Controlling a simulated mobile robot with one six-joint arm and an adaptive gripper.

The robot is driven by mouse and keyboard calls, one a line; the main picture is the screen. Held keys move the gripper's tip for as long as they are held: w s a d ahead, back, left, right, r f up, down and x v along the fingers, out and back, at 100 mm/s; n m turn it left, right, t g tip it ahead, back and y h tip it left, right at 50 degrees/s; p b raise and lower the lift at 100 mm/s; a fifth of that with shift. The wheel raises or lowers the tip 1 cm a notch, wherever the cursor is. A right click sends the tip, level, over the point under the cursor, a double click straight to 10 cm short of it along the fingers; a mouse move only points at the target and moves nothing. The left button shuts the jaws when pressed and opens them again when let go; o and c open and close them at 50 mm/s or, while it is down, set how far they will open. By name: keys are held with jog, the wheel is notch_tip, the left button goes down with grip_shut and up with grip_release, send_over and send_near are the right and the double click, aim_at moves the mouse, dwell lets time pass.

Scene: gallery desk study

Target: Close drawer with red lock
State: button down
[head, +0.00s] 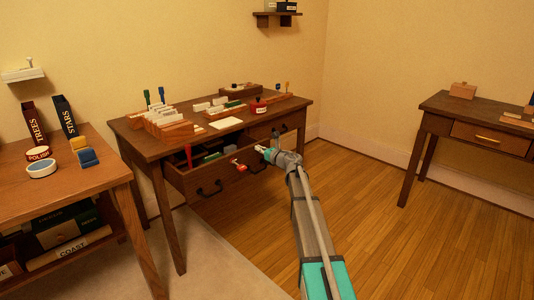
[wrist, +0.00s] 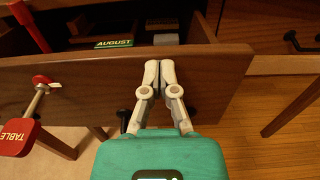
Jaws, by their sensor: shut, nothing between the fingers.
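The open drawer (head: 213,179) sticks out of the front of the middle desk. Its wooden front (wrist: 85,85) spans the wrist view, with the inside showing beyond its top edge. The red lock (head: 239,166) is on that front; in the wrist view it shows at the left as a red piece (wrist: 41,79) on a metal rod, with a red TABLE tag (wrist: 15,137). My gripper (head: 262,150) is shut and empty. In the wrist view its fingertips (wrist: 159,64) overlap the drawer front, right of the lock; I cannot tell whether they touch it.
The drawer holds a green AUGUST card (wrist: 114,43) and a red upright object (head: 188,155). Black handles (head: 210,189) stick out below. The desk top (head: 150,147) carries card racks and blocks. A side table (head: 85,183) stands left. The floor (head: 375,225) at right is clear.

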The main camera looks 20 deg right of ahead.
jog(key=shift+x, duration=0.8)
jog(key=shift+w+d, duration=0.1)
jog(key=shift+d, duration=0.1)
jog(key=v, duration=1.4)
jog(key=shift+a, duration=0.15)
jog(key=s+a, duration=0.5)
jog(key=a, duration=0.4)
jog(key=s+a, duration=0.5)
jog(key=a, duration=0.5)
jog(key=shift+s+a, duration=0.25)
jog(key=shift+s, duration=0.05)
